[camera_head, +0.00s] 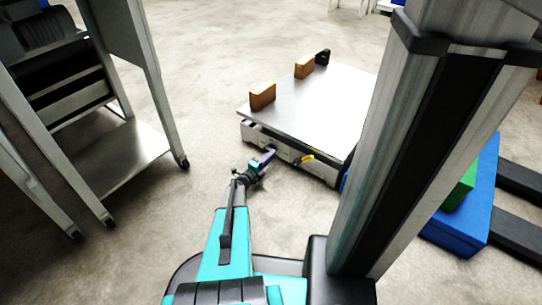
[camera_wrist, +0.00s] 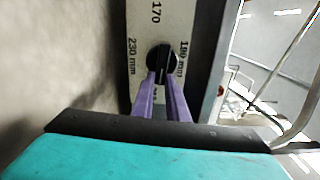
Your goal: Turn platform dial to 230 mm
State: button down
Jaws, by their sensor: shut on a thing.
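The platform dial (camera_wrist: 161,60) is a round black knob with a raised ridge on a pale label strip. In the wrist view the strip reads 170 above it, 230 mm on its left and 180 mm on its right. A marking below it is partly hidden by my fingers. The ridge runs roughly up and down in this view; I cannot tell which end points. My gripper (camera_wrist: 162,78) has its two purple fingers shut on the knob. In the head view my gripper (camera_head: 267,157) is at the front side of the low platform (camera_head: 325,105); the dial is hidden there.
Two brown blocks (camera_head: 262,95) (camera_head: 304,67) and a small black item (camera_head: 322,57) stand along the platform's left edge. A yellow part (camera_head: 303,159) is right of my gripper. A metal rack (camera_head: 115,158) stands left. A blue box (camera_head: 463,215) is at right. Floor between is clear.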

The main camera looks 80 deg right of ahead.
jog(key=c, duration=1.7)
grip_release()
jog(key=shift+s, duration=0.3)
jog(key=shift+c, duration=0.2)
jog(key=shift+w, duration=0.15)
jog(key=shift+w, duration=0.1)
jog(key=p+v, duration=0.5)
jog(key=v, duration=0.8)
jog(key=shift+w+a, duration=0.1)
jog(key=shift+a, duration=0.25)
